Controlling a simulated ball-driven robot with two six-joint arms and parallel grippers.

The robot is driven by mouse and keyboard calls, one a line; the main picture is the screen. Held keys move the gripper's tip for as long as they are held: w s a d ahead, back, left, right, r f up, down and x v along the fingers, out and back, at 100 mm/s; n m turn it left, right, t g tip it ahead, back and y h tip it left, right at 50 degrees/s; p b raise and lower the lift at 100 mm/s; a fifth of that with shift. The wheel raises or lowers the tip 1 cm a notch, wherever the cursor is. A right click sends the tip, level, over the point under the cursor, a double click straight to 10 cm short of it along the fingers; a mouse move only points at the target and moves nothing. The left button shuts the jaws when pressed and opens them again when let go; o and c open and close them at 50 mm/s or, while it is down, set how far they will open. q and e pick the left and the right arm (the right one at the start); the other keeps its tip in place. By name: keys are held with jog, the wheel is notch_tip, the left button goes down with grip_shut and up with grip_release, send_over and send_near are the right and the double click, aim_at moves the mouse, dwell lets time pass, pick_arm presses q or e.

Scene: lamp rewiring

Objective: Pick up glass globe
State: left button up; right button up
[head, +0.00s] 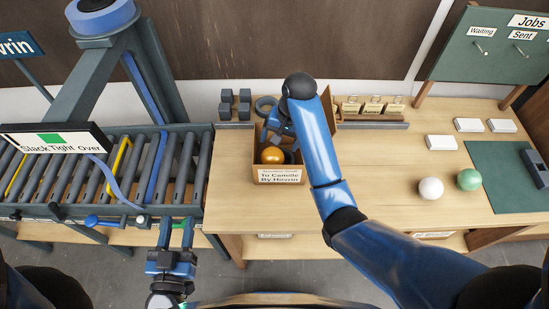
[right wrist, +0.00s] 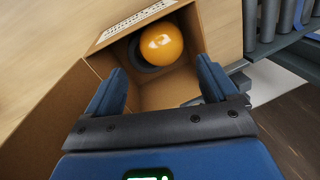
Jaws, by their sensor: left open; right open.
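In the right wrist view the globe (right wrist: 162,45) rests at the box's labelled end, by a dark round piece. My right gripper (right wrist: 160,70) is open and points into the box, its fingers apart and short of the globe. A white globe (head: 431,188) and a green globe (head: 469,179) lie on the right of the bench. My left gripper (head: 175,226) is open and empty in front of the conveyor. Which globe is glass I cannot tell.
A roller conveyor (head: 100,180) with a press-like frame stands left. Several dark blocks (head: 235,105) and small tags stand behind the box. White cards (head: 441,142) and a green mat (head: 505,170) lie right. The bench between box and globes is partly behind my right arm.

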aim_at(274, 153)
jog(key=f, duration=0.1)
jog(key=f+b, duration=0.1)
jog(key=shift+a+f, duration=0.2)
jog(key=shift+f, duration=0.1)
jog(key=shift+w+a+f+p, duration=0.15)
jog(key=shift+a+f+p, duration=0.2)
jog(key=shift+f, duration=0.95)
jog(key=shift+w+a+f+p, duration=0.15)
jog(key=shift+f+p, duration=0.25)
jog(key=shift+f, duration=0.95)
jog(key=shift+w+a+f+p, duration=0.1)
jog(key=shift+a+f+p, duration=0.25)
jog(key=shift+f, duration=0.95)
jog(key=c, duration=0.7)
